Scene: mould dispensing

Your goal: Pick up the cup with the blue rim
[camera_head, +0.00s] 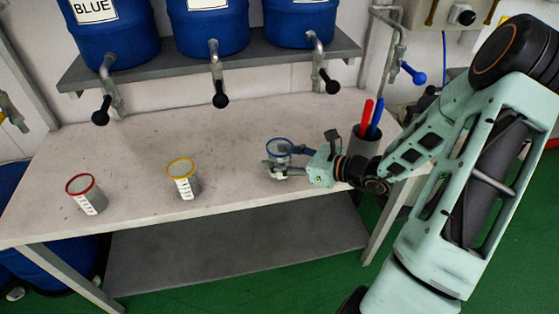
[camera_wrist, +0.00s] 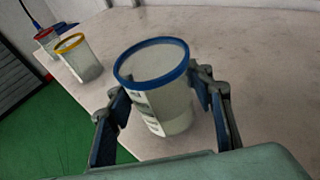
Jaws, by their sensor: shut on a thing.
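The cup with the blue rim (camera_head: 279,148) is at the right part of the table in the head view. It fills the middle of the wrist view (camera_wrist: 160,85), upright or nearly so, with a white label on its side. My gripper (camera_head: 280,165) is around this cup, one finger on each side. In the wrist view the fingers of my gripper (camera_wrist: 160,95) are closed against the cup's sides. I cannot tell whether the cup's base touches the table.
A yellow-rimmed cup (camera_head: 183,180) and a red-rimmed cup (camera_head: 87,195) stand to the left on the table (camera_head: 130,150). A grey holder (camera_head: 364,147) with red and blue sticks stands behind my wrist. Blue barrels (camera_head: 209,28) with taps sit on a shelf (camera_head: 160,68) above.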

